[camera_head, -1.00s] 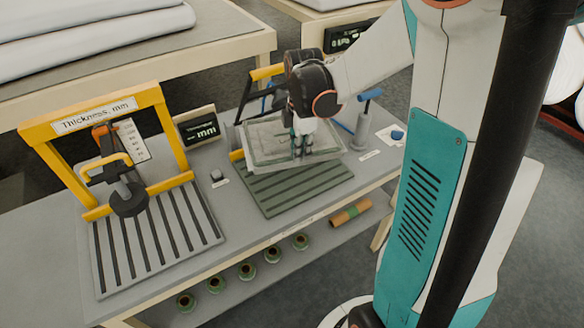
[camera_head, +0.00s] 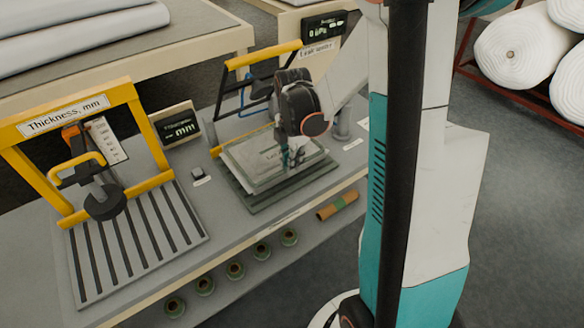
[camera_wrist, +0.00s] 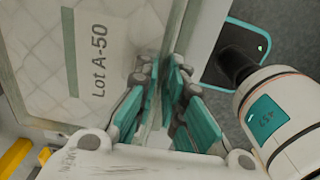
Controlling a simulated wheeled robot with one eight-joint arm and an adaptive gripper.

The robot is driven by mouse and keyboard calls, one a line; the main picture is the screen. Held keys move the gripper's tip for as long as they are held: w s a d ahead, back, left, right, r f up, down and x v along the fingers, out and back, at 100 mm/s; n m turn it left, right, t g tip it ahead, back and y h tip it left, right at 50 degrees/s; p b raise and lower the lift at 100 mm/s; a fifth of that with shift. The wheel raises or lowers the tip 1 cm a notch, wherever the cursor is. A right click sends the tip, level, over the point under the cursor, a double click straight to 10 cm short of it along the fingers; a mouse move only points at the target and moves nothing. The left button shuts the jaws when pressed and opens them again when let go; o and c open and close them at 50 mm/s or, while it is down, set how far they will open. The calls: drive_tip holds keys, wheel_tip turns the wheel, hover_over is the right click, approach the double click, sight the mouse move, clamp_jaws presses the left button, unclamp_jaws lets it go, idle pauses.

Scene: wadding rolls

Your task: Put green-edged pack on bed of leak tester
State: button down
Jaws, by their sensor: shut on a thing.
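The green-edged pack (camera_head: 262,158) is a flat, clear-wrapped pale pack with a green strip. In the wrist view its face (camera_wrist: 110,32) reads "Lot A-50". My gripper (camera_head: 292,158) is shut on the pack's edge nearest my arm; in the wrist view the teal fingers (camera_wrist: 160,110) pinch its edge. The pack is over the ribbed green bed (camera_head: 262,206) of the leak tester, which has a yellow-handled frame (camera_head: 262,54) behind. The pack covers much of the bed; I cannot tell whether it rests on it.
The thickness gauge (camera_head: 85,110) with its yellow frame and slatted plate stands at left. A small display (camera_head: 178,128) stands between the stations. Several green rolls (camera_head: 235,270) and an orange-green roll (camera_head: 337,206) lie on the shelf below. White rolls (camera_head: 515,50) are at right.

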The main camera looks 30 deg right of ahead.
wheel_tip(320, 180, down, 2)
drive_tip(key=shift+w+f, duration=0.1)
drive_tip(key=c, duration=1.7)
unclamp_jaws()
wheel_tip(320, 180, up, 12)
drive_tip(key=p, duration=0.3)
drive_tip(key=shift+r+p, duration=0.2)
drive_tip(key=shift+p, duration=0.1)
